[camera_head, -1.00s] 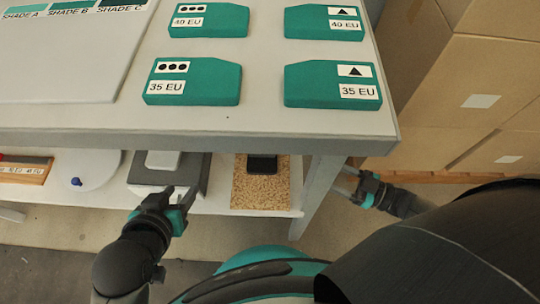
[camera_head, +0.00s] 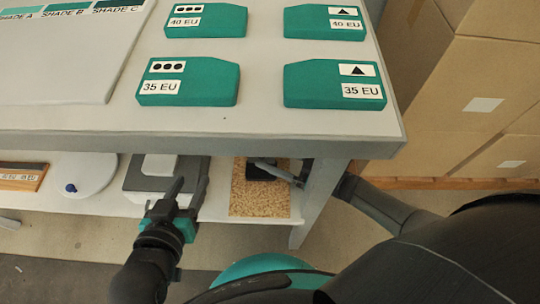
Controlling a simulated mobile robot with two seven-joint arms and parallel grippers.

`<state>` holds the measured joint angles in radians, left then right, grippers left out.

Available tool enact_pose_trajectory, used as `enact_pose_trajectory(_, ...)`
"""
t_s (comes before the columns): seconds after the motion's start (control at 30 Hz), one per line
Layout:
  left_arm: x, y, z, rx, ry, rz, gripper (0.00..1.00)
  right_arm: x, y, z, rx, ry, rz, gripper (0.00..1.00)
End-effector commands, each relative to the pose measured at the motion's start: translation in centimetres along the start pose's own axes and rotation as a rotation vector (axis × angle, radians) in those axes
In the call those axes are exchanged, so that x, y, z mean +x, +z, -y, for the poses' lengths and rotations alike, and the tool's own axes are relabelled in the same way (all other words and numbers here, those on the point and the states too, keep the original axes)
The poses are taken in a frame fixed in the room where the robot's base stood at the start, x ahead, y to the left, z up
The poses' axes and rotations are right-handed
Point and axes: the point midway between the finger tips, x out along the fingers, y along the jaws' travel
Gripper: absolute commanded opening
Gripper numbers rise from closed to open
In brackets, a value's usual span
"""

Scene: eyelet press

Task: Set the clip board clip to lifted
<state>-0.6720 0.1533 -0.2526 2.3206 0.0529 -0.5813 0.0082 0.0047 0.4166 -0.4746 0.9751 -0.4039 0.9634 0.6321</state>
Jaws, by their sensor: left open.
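The clip board (camera_head: 259,200) is a speckled brown board lying on the lower shelf, partly under the table top's front edge. Its dark clip (camera_head: 258,173) is at the far end of the board. My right gripper (camera_head: 272,168) reaches in from the right and is at the clip, partly covering it. I cannot tell whether it touches the clip, or whether the clip is down or lifted. My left gripper (camera_head: 187,193) is open and empty, in front of the grey device on the shelf, left of the board.
The table top (camera_head: 280,128) overhangs the shelf and holds several green size blocks (camera_head: 188,83). A grey device (camera_head: 140,178), a white disc (camera_head: 92,176) and a wooden strip (camera_head: 24,178) are on the shelf. The table leg (camera_head: 318,195) and cardboard boxes (camera_head: 455,120) are at right.

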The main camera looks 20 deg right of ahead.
Motion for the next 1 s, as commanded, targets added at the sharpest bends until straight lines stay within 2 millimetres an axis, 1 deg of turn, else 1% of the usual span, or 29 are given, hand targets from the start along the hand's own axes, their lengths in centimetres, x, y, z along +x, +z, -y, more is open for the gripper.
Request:
enact_pose_trajectory(0.13, 0.06, -0.08, -0.19, -0.002, 0.005, -0.018, 0.50, 0.50, -0.01, 0.02, 0.000, -0.001, 0.000, 0.59)
enact_pose_trajectory(0.4, 0.06, -0.14, -0.21, -0.003, 0.006, -0.021, 0.50, 0.55, -0.03, 0.02, 0.000, -0.001, 0.000, 0.58)
enact_pose_trajectory(0.9, 0.05, -0.15, -0.18, -0.002, 0.005, -0.021, 0.50, 0.51, -0.01, 0.02, 0.000, 0.000, 0.000, 0.02)
enact_pose_trajectory(0.93, 0.05, -0.15, -0.18, -0.002, 0.005, -0.020, 0.50, 0.51, -0.01, 0.02, 0.000, 0.000, 0.000, 0.00)
enact_pose_trajectory(1.0, 0.05, -0.15, -0.17, -0.002, 0.005, -0.020, 0.50, 0.50, -0.01, 0.02, 0.000, 0.000, 0.000, 0.00)
